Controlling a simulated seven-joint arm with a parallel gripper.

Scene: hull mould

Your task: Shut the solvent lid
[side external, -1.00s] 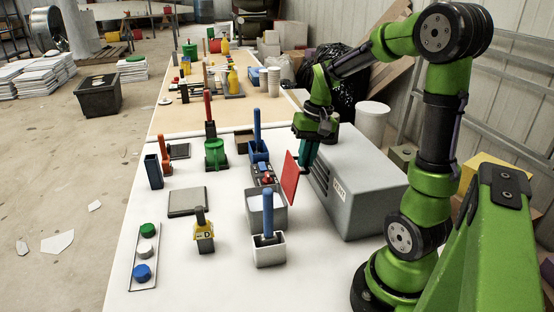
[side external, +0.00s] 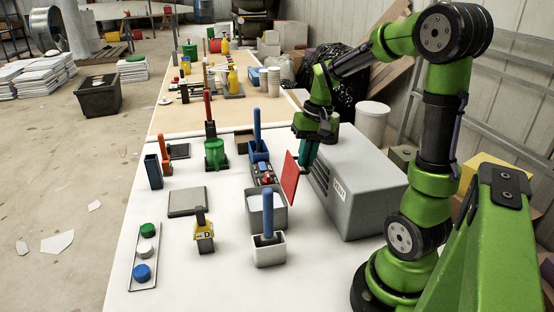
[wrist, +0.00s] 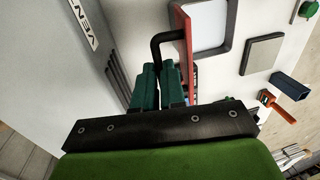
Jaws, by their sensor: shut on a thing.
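A red panel (side external: 290,178), which looks like the lid, stands steeply upright beside the right edge of an open grey bin (side external: 272,219) with pale contents. In the wrist view the red panel (wrist: 184,35) is edge-on, with a bent black handle (wrist: 166,35) on its side facing the grey box. My gripper (side external: 306,155) is at the panel's right side, between it and the grey box. In the wrist view its teal fingers (wrist: 159,85) are closed around the handle's lower end. The exact contact and the panel's hinge are hidden.
A large grey box (side external: 352,185) with vent slots stands close to the right of my gripper. A white pot with a blue-handled tool (side external: 268,249) stands in front of the bin.

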